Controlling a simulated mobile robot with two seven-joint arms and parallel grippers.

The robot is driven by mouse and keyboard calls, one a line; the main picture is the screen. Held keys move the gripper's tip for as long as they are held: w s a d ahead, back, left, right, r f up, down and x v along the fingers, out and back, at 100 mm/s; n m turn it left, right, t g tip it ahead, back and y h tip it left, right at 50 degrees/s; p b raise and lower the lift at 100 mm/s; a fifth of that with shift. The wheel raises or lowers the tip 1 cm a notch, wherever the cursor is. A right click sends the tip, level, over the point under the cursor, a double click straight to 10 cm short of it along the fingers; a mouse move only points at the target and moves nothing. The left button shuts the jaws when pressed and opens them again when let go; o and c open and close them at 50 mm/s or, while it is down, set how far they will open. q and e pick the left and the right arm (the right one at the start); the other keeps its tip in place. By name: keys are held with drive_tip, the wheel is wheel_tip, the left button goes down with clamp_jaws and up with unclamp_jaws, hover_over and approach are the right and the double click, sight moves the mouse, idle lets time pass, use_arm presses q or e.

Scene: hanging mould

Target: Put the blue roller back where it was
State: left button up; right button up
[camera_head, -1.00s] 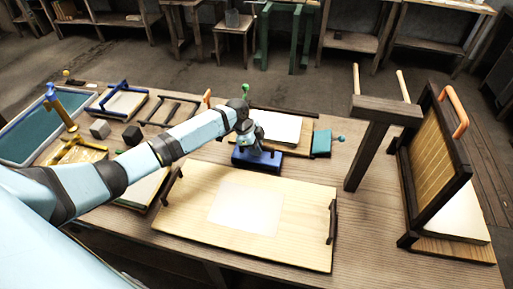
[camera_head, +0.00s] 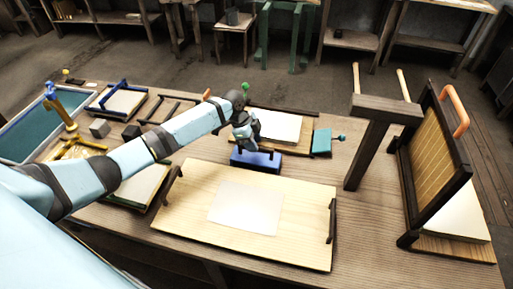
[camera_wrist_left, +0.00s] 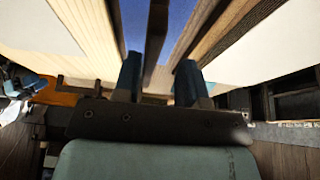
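The blue roller (camera_head: 256,163) lies at the far edge of the large pale wooden board (camera_head: 300,190), as a wide blue block. My left gripper (camera_head: 247,145) is just above and behind it, partly hiding its top. In the left wrist view, the fingers (camera_wrist_left: 158,80) stand apart. A thin dark bar (camera_wrist_left: 157,40) shows between them with a gap on each side, and the blue surface (camera_wrist_left: 178,18) lies beyond. Whether the bar is the roller's handle is unclear. My right gripper is out of view.
A pale sheet (camera_head: 246,207) lies on the board. A dark wooden post with a crossbar (camera_head: 372,140) and an upright hinged mould (camera_head: 437,160) stand right. A teal block (camera_head: 321,142) and a white-topped stack (camera_head: 278,125) are behind. A water tub (camera_head: 35,130) is far left.

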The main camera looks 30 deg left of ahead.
use_arm(q)
drive_tip(key=v, duration=0.9)
drive_tip(key=shift+r, duration=0.2)
